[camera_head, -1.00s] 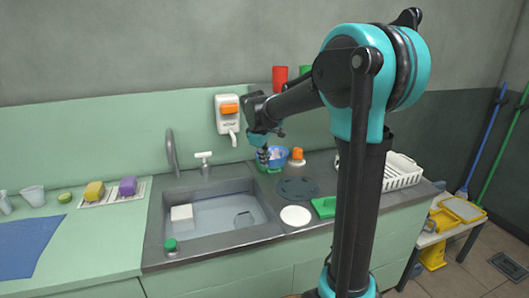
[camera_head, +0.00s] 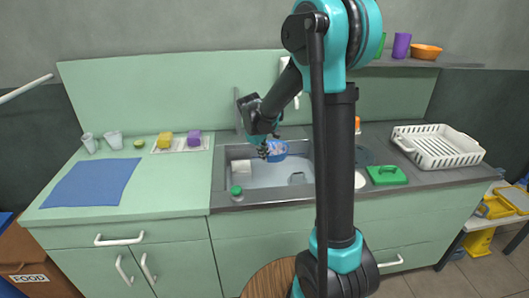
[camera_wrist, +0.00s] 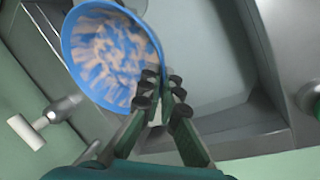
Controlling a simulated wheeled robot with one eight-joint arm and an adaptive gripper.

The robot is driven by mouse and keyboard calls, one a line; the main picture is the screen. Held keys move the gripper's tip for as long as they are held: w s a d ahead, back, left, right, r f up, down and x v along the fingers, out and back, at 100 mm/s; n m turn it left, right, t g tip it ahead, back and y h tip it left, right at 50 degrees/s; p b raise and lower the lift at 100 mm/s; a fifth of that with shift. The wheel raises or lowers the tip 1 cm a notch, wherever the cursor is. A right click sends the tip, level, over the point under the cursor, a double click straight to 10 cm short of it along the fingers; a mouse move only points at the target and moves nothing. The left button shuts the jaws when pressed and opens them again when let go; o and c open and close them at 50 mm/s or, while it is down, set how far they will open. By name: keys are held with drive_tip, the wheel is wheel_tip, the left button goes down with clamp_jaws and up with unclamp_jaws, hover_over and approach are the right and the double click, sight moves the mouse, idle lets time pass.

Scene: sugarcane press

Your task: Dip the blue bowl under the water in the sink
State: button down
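The blue bowl (camera_head: 277,150) is held over the back of the sink (camera_head: 221,183), tilted, with brownish patches inside it. My gripper (camera_head: 265,149) is at its left side in the head view. In the wrist view the bowl (camera_wrist: 108,52) fills the upper left, and my gripper's fingers (camera_wrist: 160,92) are closed on its rim. The water (camera_head: 265,175) in the sink lies below the bowl, which looks clear of it. The sink basin also shows in the wrist view (camera_wrist: 210,60). The bowl's underside is hidden in the wrist view.
A white block (camera_head: 241,168) is in the sink's left part. A green-capped item (camera_head: 237,192) sits on the front left rim. The faucet (camera_head: 238,108) rises behind. A green board (camera_head: 387,176) and white dish rack (camera_head: 438,147) stand right; sponges (camera_head: 166,139) and a blue cloth (camera_head: 92,183) lie left.

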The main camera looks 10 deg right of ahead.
drive_tip(key=shift+f, duration=8)
drive_tip(key=shift+d, duration=0.1)
drive_tip(key=shift+w, duration=0.4)
drive_tip(key=shift+s, duration=0.4)
drive_tip(key=shift+w, duration=0.4)
